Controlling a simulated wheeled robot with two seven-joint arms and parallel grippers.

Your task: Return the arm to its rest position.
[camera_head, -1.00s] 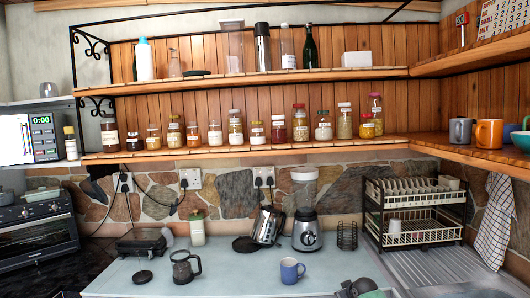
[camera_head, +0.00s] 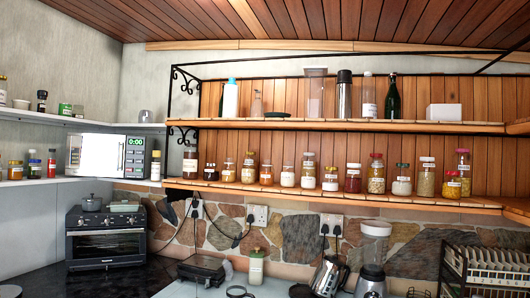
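Neither of my grippers shows in the head view, and I see no part of either arm that I can be sure of. The arm's pose is therefore hidden. The view takes in the shelves, the back wall and only the far strip of the worktop (camera_head: 215,291).
Jars and bottles line two wooden shelves, the upper (camera_head: 300,124) and the lower (camera_head: 330,197). A microwave (camera_head: 105,155) stands above a toaster oven (camera_head: 105,240) at left.

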